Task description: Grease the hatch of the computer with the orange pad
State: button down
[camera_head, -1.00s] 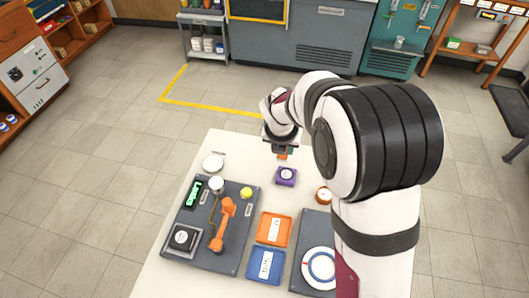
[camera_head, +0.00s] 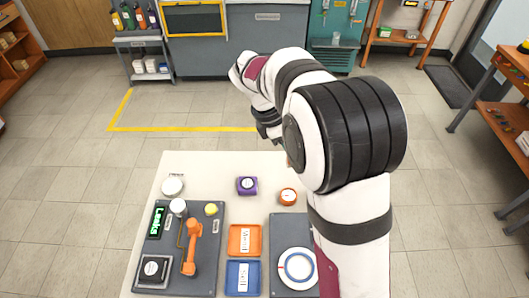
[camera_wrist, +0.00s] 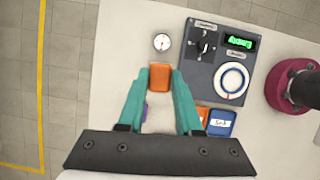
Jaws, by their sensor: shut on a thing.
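My gripper (camera_wrist: 160,82) has teal fingers shut on an orange pad (camera_wrist: 159,72), held above the white table in the wrist view. In the head view my arm hides most of the gripper and pad. To the right in the wrist view is a dark panel (camera_wrist: 197,80) with a black knob, a lit green display (camera_wrist: 239,43) and a white round disc with a blue ring (camera_wrist: 231,81). The disc also shows in the head view (camera_head: 297,267). I cannot tell which part is the computer's hatch.
An orange-rimmed gauge (camera_head: 288,197) and a purple block (camera_head: 247,186) stand at the table's far side. Orange (camera_head: 244,253) and blue (camera_head: 243,289) trays lie between the panels. The left panel (camera_head: 208,275) carries an orange arm-shaped part (camera_head: 191,250) and a green display.

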jog(key=s+d+r+m+g+y, duration=0.25)
jog(key=s+r+m+g, duration=0.2)
jog(key=m, duration=0.75)
jog(key=w+a+f+m+t+y, duration=0.1)
jog(key=w+a+f+m+y, duration=0.3)
jog(key=a+m, duration=0.6)
jog(key=w+a+f+m+t, duration=0.15)
jog(key=a+f+m, duration=0.45)
jog(key=a, duration=0.8)
jog(key=w+a+f+m+t+y, duration=0.2)
jog(key=a+f+m+y, duration=0.15)
jog(key=a+m, duration=0.7)
jog(key=shift+n+h, duration=0.5)
jog(key=shift+n, duration=0.25)
jog(key=shift+d+x, duration=0.2)
jog(key=shift+x, duration=1.3)
jog(key=shift+d+x, duration=0.2)
jog(key=shift+x, duration=1.3)
jog(key=shift+f, duration=0.7)
jog(key=shift+r, duration=0.1)
notch_tip(320, 180, up, 7)
